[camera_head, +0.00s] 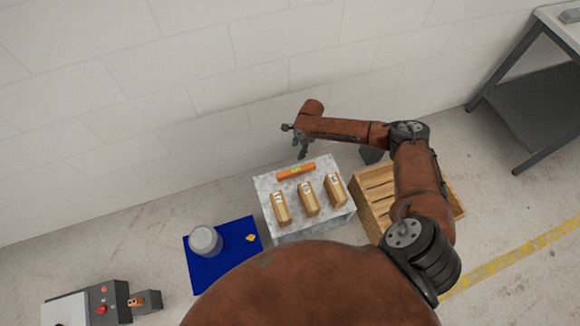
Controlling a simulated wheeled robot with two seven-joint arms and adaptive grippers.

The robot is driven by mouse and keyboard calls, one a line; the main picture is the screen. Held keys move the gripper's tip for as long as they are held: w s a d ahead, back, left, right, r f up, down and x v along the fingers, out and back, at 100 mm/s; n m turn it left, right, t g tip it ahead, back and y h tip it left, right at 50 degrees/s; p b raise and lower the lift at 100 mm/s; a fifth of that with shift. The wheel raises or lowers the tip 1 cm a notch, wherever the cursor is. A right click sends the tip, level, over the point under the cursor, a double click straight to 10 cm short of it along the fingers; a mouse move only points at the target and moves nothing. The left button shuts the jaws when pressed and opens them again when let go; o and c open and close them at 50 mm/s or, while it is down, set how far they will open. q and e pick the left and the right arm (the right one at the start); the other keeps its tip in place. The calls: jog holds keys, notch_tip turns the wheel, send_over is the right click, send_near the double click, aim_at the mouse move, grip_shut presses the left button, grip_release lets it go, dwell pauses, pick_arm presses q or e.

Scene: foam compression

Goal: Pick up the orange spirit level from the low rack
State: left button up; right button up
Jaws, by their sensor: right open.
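The orange spirit level (296,172), with a yellow-green middle, lies flat near the back edge of a low grey speckled stand (268,184). This stand seems to be the low rack. My right gripper (300,144) is open and empty. It hangs just behind and above the level, apart from it in the picture; its exact height is hard to tell. My left gripper is not in view.
Three labelled wooden blocks (308,199) stand in front of the level. A wooden crate (371,196) is right of the stand. The wall (200,90) is close behind.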

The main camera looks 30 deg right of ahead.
jog(key=b, duration=0.6)
send_over(296, 170)
jog(key=shift+g, duration=0.3)
jog(key=f, duration=0.9)
jog(key=shift+w+d+f, duration=0.1)
jog(key=shift+d+f, duration=0.05)
jog(key=shift+d, duration=0.2)
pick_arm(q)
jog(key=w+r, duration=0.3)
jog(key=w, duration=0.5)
pick_arm(e)
jog(key=shift+f, duration=0.25)
jog(key=shift+a+f+b, duration=0.1)
jog(key=shift+f+b, duration=0.5)
jog(key=shift+f, duration=0.7)
notch_tip(296, 170, down, 5)
jog(key=b, duration=0.3)
jog(key=shift+r, duration=0.1)
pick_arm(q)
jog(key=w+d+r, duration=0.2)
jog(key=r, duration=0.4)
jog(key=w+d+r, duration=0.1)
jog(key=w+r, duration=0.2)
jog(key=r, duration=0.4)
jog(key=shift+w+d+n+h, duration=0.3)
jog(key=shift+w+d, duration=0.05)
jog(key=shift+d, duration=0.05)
pick_arm(e)
jog(key=shift+c, duration=0.6)
